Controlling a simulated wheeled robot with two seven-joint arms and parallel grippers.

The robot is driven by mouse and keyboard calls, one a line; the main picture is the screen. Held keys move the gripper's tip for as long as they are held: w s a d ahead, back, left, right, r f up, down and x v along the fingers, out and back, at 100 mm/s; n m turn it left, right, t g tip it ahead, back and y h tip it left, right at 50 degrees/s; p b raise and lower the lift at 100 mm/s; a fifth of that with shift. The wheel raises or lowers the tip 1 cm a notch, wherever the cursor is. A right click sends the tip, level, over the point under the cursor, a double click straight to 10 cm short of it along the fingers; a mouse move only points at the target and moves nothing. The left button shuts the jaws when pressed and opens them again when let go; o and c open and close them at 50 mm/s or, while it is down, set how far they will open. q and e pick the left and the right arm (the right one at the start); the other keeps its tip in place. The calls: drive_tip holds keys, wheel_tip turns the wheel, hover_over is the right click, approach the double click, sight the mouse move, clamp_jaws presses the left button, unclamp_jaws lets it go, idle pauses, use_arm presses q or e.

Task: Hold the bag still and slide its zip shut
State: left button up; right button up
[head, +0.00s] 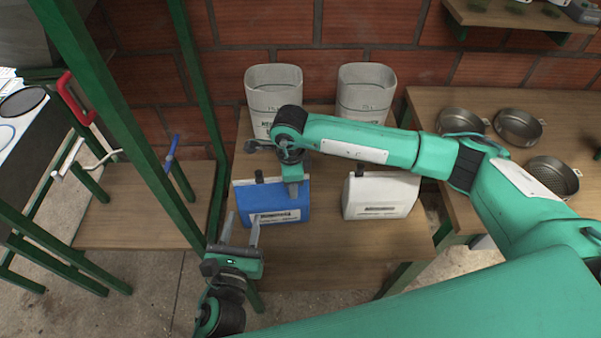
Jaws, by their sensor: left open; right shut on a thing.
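A blue bag (271,208) with a white label stands upright on the wooden table. A white bag (381,198) with a label stands to its right. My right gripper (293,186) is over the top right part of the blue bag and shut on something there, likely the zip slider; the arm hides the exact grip. My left gripper (239,228) is open, fingers pointing up in the picture, in front of the blue bag's lower left edge. I cannot tell whether it touches the bag. A small dark tab (259,177) shows at the blue bag's top.
Two white bins (274,90) (366,88) stand at the back of the table against the brick wall. Several metal sieves (519,126) lie on the right-hand table. A green post (120,120) rises close left of my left gripper. The table front is clear.

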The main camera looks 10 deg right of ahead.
sight(241, 186)
use_arm(q)
drive_tip(key=w+d+m, duration=0.1)
drive_tip(key=w+m, duration=0.3)
drive_tip(key=m, duration=0.8)
drive_tip(key=w+d+m, duration=0.2)
drive_tip(key=w+m, duration=0.3)
drive_tip(key=m, duration=0.7)
drive_tip(key=w+d+m, duration=0.1)
drive_tip(key=w+m, duration=0.3)
drive_tip(key=m, duration=0.8)
drive_tip(key=shift+w+d+f, duration=0.2)
drive_tip(key=shift+w+d, duration=0.1)
drive_tip(key=a, duration=0.4)
drive_tip(key=shift+s+f, duration=0.1)
drive_tip(key=shift+s, duration=0.15)
drive_tip(key=v, duration=1.1)
drive_tip(key=d+r+m+h, duration=0.7)
drive_tip(key=r+m+h, duration=0.2)
drive_tip(key=r+m, duration=0.25)
drive_tip(key=s+d+r+m+g+h, duration=0.2)
drive_tip(key=d+m+g+h, duration=0.1)
drive_tip(key=m+g, duration=0.5)
drive_tip(key=s+d+r+m+g+h, duration=0.2)
drive_tip(key=d+m+g, duration=0.3)
drive_tip(key=m+g, duration=0.3)
drive_tip(key=r+m, duration=0.1)
drive_tip(key=m, duration=0.3)
drive_tip(key=shift+s+g+h, duration=0.25)
drive_tip(key=shift+g+h, duration=0.05)
drive_tip(key=shift+h, duration=0.1)
